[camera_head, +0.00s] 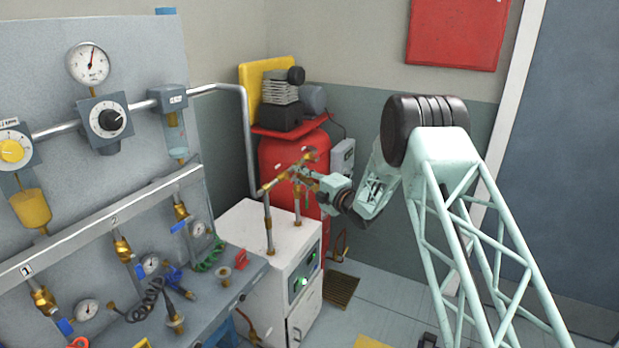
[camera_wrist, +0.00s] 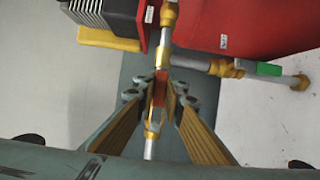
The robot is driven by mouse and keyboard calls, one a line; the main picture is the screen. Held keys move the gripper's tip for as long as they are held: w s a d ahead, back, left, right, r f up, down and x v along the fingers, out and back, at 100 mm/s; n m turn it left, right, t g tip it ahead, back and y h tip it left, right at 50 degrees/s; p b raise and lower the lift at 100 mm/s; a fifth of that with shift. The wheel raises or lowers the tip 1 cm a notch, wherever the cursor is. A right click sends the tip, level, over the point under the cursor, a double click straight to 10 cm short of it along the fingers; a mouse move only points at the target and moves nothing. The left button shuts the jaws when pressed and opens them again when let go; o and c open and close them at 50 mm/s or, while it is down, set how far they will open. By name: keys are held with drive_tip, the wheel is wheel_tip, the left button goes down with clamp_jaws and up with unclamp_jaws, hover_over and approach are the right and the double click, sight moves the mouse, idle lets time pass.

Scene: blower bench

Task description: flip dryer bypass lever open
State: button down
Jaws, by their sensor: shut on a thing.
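The white dryer cabinet (camera_head: 262,245) stands at the middle with a small green display. Brass and grey bypass piping (camera_head: 268,215) rises from its top. My gripper (camera_head: 305,174) reaches in from the right at this piping, in front of the red tank. In the wrist view my gripper (camera_wrist: 160,90) has its fingertips close together on a narrow reddish piece, which looks like the bypass lever (camera_wrist: 161,88). A brass fitting (camera_wrist: 153,130) and grey pipe show between the fingers.
A red compressor tank (camera_head: 285,160) stands behind the piping; it also fills the top right of the wrist view (camera_wrist: 260,25). A green tag (camera_wrist: 269,69) sits on a side pipe. A panel of gauges and valves (camera_head: 120,60) is at left.

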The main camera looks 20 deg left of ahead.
drive_tip(key=c, duration=2.7)
unclamp_jaws()
drive_tip(key=shift+d, duration=0.15)
drive_tip(key=shift+v, duration=5.9)
drive_tip(key=shift+s, duration=0.1)
